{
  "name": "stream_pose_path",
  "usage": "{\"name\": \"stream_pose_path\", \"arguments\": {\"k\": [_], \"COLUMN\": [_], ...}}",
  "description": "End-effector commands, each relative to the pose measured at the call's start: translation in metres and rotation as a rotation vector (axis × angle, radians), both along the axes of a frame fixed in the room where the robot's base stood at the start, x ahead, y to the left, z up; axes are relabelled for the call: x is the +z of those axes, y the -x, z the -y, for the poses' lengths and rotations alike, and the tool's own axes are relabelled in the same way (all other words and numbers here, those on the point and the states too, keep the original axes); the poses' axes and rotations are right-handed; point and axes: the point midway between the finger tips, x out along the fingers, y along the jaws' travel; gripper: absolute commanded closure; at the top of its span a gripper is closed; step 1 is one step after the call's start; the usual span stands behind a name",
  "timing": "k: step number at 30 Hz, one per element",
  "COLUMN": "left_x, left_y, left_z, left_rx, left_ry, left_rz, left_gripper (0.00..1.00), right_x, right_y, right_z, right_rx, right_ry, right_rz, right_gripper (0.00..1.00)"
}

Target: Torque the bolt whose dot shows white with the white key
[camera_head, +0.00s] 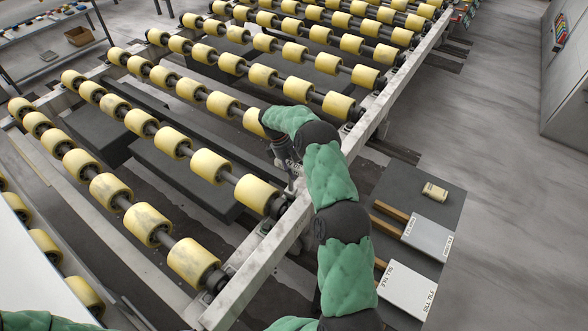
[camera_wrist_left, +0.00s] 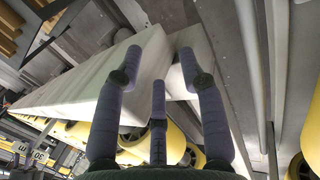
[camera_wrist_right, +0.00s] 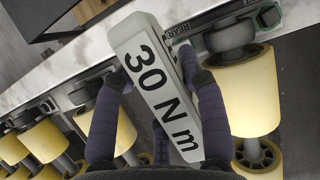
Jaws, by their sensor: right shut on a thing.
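My right gripper (camera_head: 290,165) reaches down at the frame rail beside a roller end, partly hidden by its green-sleeved arm in the head view. In the right wrist view my right gripper (camera_wrist_right: 152,100) is shut on a pale grey-white key (camera_wrist_right: 158,85) marked "30 N m". The key lies over the pale rail (camera_wrist_right: 70,65), and its far end is close to a small plate reading "REAR" (camera_wrist_right: 180,29). I cannot tell if it touches a bolt. No bolt or coloured dot can be made out. My left gripper (camera_wrist_left: 158,75) is open and empty in the left wrist view.
Several yellow rollers (camera_head: 147,224) fill the conveyor between metal rails. A dark mat (camera_head: 400,185) right of the rail holds a small yellow item (camera_head: 435,192) and two labelled pale blocks (camera_head: 427,237) (camera_head: 406,290). A long white slab (camera_wrist_left: 85,85) lies beyond my left fingers.

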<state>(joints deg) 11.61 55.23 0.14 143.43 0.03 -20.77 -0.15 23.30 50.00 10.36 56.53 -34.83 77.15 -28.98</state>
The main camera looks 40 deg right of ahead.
Motion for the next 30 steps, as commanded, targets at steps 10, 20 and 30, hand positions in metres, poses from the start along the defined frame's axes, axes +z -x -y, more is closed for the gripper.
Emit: {"name": "stream_pose_path", "arguments": {"k": [10, 20, 30], "left_x": [0.015, 0.026, 0.026], "left_y": [0.000, 0.000, 0.000], "left_z": [0.000, 0.000, 0.000], "left_rx": [0.000, 0.000, 0.000], "left_ry": [0.000, 0.000, 0.000], "left_rz": [0.000, 0.000, 0.000], "left_gripper": [0.60, 0.60, 0.60], "right_x": [0.027, 0.047, 0.046], "right_y": [-0.001, -0.001, 0.000], "right_z": [0.000, 0.000, 0.000], "right_rx": [0.000, 0.000, 0.000], "right_ry": [0.000, 0.000, 0.000], "right_rz": [0.001, 0.001, 0.001], "right_gripper": [1.00, 1.00, 1.00]}}
